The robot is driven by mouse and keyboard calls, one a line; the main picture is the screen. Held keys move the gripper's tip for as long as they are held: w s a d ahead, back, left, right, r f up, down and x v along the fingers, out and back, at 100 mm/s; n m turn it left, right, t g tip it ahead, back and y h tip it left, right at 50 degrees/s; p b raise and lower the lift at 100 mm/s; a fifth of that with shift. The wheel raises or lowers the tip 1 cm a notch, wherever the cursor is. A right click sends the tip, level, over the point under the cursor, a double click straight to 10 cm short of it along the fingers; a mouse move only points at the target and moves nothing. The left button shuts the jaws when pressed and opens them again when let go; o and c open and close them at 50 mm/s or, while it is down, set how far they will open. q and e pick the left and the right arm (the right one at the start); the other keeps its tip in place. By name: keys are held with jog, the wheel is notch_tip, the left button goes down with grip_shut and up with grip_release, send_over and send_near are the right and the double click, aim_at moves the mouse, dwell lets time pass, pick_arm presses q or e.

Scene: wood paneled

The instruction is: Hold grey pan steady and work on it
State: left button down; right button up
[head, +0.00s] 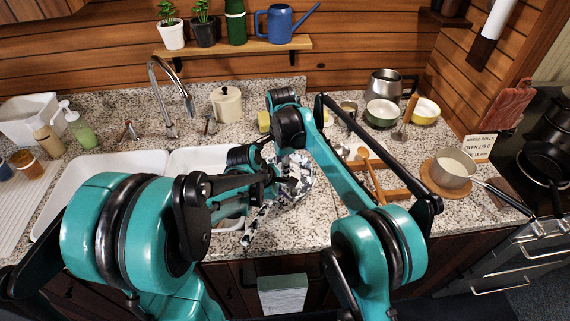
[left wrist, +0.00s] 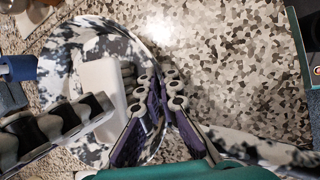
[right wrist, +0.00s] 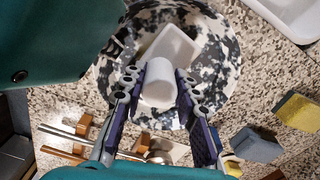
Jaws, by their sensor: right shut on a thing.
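The grey pan (head: 297,178), patterned in black, white and grey blotches, is on the granite counter right of the sink; its handle (head: 254,226) points toward me. My left gripper (left wrist: 158,82) has its fingertips close together at the pan's rim; whether they pinch it is unclear. My right gripper (right wrist: 158,82) is shut on a white cylinder-like piece (right wrist: 159,88) over the pan's inside. A white block-like thing (right wrist: 178,45) shows beyond that piece, within the pan's outline. My arms hide much of the pan in the head view.
A double sink (head: 115,175) lies left of the pan. A blue-grey sponge (right wrist: 256,145) and a yellow one (right wrist: 298,110) are near the pan.

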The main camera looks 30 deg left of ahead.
jog(key=w, duration=0.3)
jog(key=shift+w+a, duration=0.1)
jog(key=shift+w, duration=0.25)
notch_tip(320, 180, up, 8)
jog(key=shift+r, duration=0.15)
jog(key=shift+f, duration=0.25)
dwell(0.5)
